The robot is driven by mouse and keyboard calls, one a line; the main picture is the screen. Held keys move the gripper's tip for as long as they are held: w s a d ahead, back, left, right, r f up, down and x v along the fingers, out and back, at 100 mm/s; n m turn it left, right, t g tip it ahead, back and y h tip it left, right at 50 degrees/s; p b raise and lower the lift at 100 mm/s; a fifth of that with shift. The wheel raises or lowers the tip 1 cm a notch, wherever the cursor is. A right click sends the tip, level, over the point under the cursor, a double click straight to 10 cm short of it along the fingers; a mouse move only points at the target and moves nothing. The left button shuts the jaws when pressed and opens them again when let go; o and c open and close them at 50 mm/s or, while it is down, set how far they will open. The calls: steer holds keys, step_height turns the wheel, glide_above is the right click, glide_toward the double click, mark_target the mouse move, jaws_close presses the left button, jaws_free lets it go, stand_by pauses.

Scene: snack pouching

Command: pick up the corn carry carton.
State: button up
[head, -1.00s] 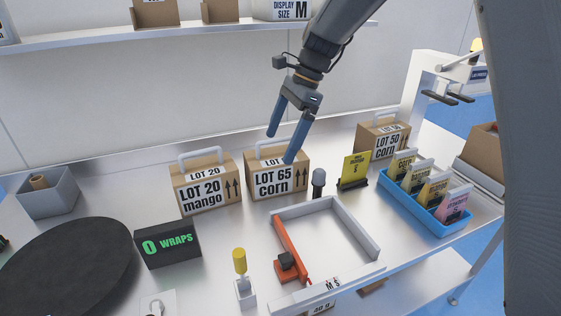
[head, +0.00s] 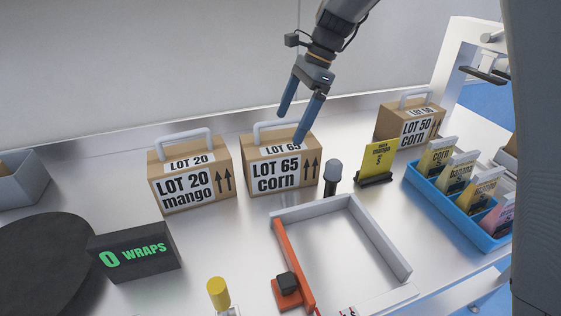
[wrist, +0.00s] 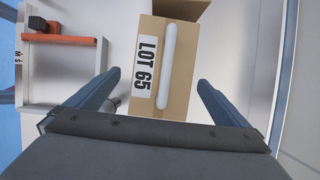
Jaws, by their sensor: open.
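A brown carton labelled LOT 65 corn (head: 280,172) stands upright on the metal table, with a light grey carry handle on top. A second corn carton, labelled LOT 50 (head: 409,126), stands further right. My gripper (head: 290,128) is open and empty, with blue fingers, at the top of the LOT 65 carton in the head view. In the wrist view the LOT 65 carton (wrist: 150,90) and its handle (wrist: 166,65) lie ahead, between the spread fingers in the picture. I see no contact.
A LOT 20 mango carton (head: 190,178) stands just left. A dark post (head: 332,172) and a grey-walled frame with an orange bar (head: 293,262) lie in front. A yellow mango card (head: 379,160) and a blue pouch tray (head: 455,222) are right. A 0 WRAPS sign (head: 135,254) is front left.

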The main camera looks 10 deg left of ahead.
mark_target(281, 140)
steer(key=shift+w+f+b, duration=0.35)
steer(key=shift+w+f, duration=0.2)
steer(key=shift+f, duration=0.15)
steer(key=p+x, duration=0.1)
steer(key=x, duration=0.3)
steer(key=p+x, duration=0.1)
steer(key=x, duration=0.1)
steer(key=shift+s+a+p, duration=0.3)
steer(key=shift+s+a, duration=0.05)
steer(key=shift+a, duration=0.1)
steer(key=shift+a+f, duration=0.2)
steer(key=shift+f, duration=0.4)
steer(key=c, duration=1.3)
